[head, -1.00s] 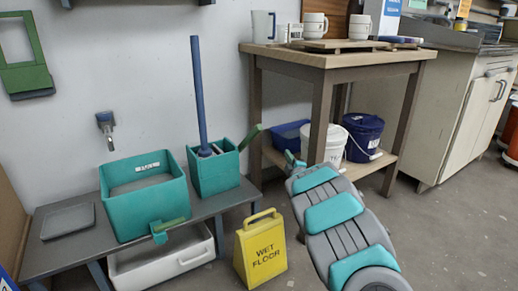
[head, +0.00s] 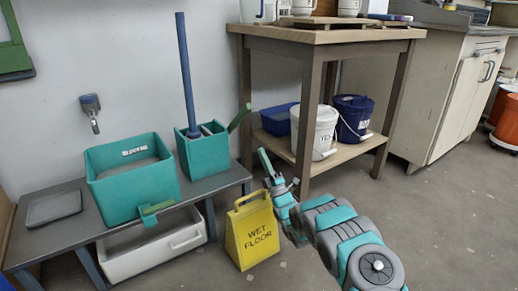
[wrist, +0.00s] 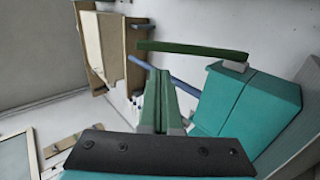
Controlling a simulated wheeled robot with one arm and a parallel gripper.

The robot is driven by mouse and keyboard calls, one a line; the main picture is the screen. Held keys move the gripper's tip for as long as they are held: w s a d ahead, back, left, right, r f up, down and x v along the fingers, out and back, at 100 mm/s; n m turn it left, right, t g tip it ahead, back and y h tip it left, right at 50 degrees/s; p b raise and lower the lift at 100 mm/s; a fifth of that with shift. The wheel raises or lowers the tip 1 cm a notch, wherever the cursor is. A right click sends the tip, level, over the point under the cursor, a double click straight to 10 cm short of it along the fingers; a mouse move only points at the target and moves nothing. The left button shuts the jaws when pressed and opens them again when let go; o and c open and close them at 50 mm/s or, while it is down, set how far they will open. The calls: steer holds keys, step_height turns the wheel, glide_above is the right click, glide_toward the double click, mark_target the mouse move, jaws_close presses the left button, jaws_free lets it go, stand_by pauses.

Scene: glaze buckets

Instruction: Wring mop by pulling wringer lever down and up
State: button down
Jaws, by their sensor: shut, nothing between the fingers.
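The teal wringer bucket (head: 207,156) stands on the grey bench, with the blue mop handle (head: 186,75) rising upright from it. The mop head is hidden inside. The green wringer lever (head: 240,118) sticks out from the bucket's right rim, slanting up to the right. It also shows in the wrist view as a green bar (wrist: 193,49) beside the teal bucket (wrist: 250,108). My gripper (head: 265,160) is right of the bucket and below the lever's outer end. In the wrist view its green fingers (wrist: 158,100) are together and empty, apart from the lever.
A larger teal bin (head: 130,190) with a green handle and a grey tray (head: 54,207) sit on the bench (head: 75,235). A yellow wet floor sign (head: 252,238) stands before it. A wooden table (head: 320,37) with buckets on its shelf stands behind my arm.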

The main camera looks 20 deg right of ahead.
mark_target(245, 116)
steer(key=x, duration=1.3)
steer(key=shift+a, duration=0.1)
steer(key=shift+w+r, duration=0.15)
steer(key=shift+r, duration=0.15)
